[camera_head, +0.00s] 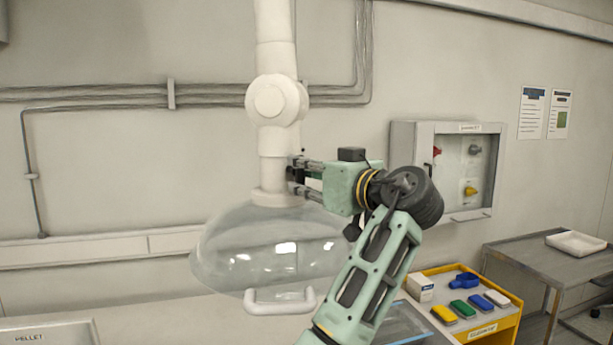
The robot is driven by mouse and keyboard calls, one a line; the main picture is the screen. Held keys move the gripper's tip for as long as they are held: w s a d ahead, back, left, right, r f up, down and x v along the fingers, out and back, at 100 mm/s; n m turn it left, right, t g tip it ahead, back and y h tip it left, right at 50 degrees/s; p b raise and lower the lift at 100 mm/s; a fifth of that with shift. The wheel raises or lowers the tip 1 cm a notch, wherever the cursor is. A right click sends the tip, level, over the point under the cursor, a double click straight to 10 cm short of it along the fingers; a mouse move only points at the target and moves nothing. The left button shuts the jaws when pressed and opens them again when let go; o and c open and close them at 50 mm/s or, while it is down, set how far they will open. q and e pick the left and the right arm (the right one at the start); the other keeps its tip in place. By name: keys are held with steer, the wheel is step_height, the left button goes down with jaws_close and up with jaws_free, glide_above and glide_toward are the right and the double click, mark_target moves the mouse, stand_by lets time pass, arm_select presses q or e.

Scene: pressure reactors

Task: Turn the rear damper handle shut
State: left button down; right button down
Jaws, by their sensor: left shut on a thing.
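A white extraction duct (274,150) hangs down to a clear dome hood (265,245). A round white joint (277,100) sits on the duct above my gripper. My left gripper (298,176) is at the right side of the duct's lower section, just above the hood, with its fingers pointing left. It is shut on the damper handle, which is mostly hidden by the fingers; only a small dark part shows against the duct. The handle's exact angle cannot be told. My right gripper is not in view.
A white grab bar (280,303) is on the hood's front rim. A wall cabinet (448,168) with a clear front hangs to the right. A yellow cart (462,330) holds coloured blocks, and a grey table (555,262) bears a white tray (577,243).

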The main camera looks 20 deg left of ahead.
arm_select(q)
steer(key=shift+r, duration=0.1)
stand_by(0.4)
steer(key=c, duration=1.7)
jaws_free()
steer(key=shift+a, duration=0.15)
step_height(320, 180, up, 10)
steer(key=shift+f, duration=0.1)
